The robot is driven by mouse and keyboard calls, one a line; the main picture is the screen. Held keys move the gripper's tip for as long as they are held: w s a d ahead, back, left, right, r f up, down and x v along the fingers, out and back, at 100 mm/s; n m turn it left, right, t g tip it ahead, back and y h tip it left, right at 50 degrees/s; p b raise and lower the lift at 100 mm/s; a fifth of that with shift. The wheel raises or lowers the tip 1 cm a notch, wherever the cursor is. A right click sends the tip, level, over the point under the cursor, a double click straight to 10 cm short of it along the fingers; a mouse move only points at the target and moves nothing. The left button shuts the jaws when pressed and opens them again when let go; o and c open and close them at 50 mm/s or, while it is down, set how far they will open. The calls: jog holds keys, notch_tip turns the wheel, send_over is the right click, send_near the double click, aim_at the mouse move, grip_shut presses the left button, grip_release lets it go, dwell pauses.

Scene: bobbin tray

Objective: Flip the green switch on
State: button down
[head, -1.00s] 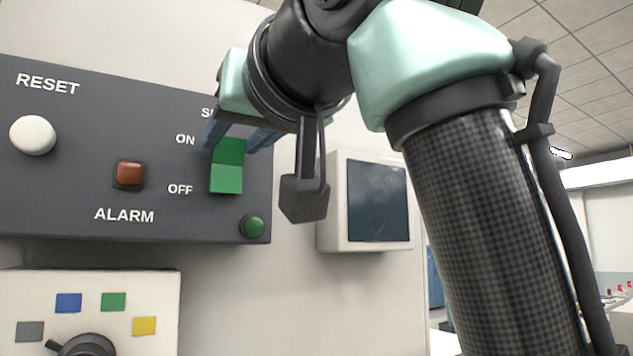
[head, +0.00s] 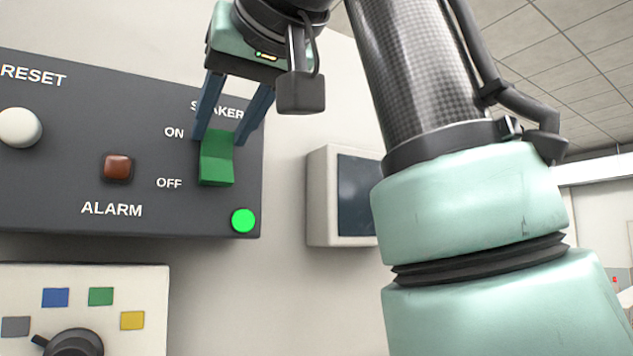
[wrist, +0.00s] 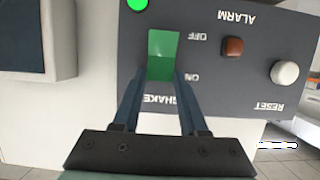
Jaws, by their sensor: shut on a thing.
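The green switch (head: 217,168) is a rocker on the dark control panel, between the ON and OFF labels. It also shows, upside down, in the wrist view (wrist: 162,58). The round lamp (head: 243,221) below it glows bright green, and it is lit in the wrist view (wrist: 137,4) too. My gripper (head: 219,138) reaches down from above, with its blue fingers on either side of the switch's upper, ON end. It is shut on the switch. The fingers hide part of the label above the switch.
A red ALARM button (head: 117,167) and a white RESET knob (head: 20,128) sit on the panel to the left. A white panel with a black dial (head: 72,343) is below.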

jog(key=shift+c, duration=2.2)
grip_release()
jog(key=v, duration=0.7)
jog(key=shift+s, duration=0.2)
